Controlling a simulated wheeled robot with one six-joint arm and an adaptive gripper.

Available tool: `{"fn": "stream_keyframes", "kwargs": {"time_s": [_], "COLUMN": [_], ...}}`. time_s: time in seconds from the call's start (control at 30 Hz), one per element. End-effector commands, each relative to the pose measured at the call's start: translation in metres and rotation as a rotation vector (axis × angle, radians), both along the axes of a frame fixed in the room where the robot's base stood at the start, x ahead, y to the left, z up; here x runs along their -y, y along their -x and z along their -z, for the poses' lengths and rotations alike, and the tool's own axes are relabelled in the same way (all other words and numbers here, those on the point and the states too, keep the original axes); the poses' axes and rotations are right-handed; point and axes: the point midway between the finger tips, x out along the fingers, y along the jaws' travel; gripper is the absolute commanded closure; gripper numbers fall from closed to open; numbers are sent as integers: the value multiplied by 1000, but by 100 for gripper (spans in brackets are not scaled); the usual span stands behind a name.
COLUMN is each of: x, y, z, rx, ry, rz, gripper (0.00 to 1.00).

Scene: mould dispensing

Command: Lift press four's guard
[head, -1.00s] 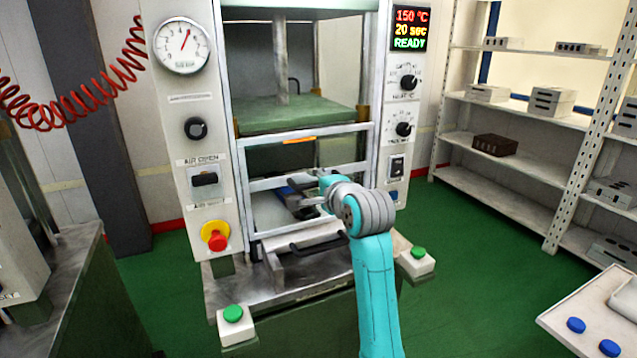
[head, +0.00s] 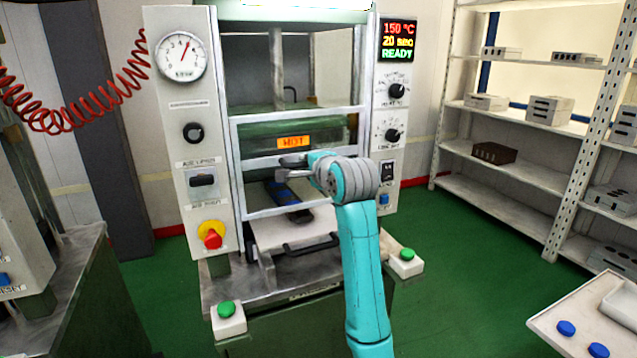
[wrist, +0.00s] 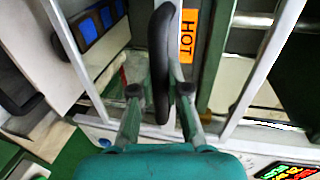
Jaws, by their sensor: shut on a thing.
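Press four's guard (head: 238,160) is a pale metal frame with see-through panels across the press opening. It stands partly raised, with its lower bar above the bed. My gripper (head: 293,160) is at its middle crossbar. In the wrist view, the gripper (wrist: 160,88) is shut on the guard's black handle (wrist: 160,50), with a finger on each side. The press (head: 190,120) shows its gauge, knobs and a lit display (head: 398,40) reading 150 °C, 20 sec, READY.
An orange HOT label (head: 293,142) shows inside the press. Green buttons (head: 228,309) stand at the front corners. Shelves (head: 515,170) are at right, a red coiled hose (head: 80,112) at left.

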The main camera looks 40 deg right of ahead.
Motion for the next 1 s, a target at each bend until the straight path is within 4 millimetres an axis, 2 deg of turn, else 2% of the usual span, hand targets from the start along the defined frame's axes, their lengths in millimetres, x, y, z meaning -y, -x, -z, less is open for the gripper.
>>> {"fn": "stream_keyframes", "kwargs": {"time_s": [0.03, 0.4, 0.6, 0.8, 1.0], "x": [-1, 0, 0, 0, 0], "y": [-5, -9, -8, -8, -9], "z": [-16, -113, -157, -183, -192], "rx": [7, 7, 6, 4, 2], "ry": [3, 3, 2, 1, 1], "rz": [-1, 0, 0, 0, 0], "gripper": [100, 100, 100, 100, 100]}}
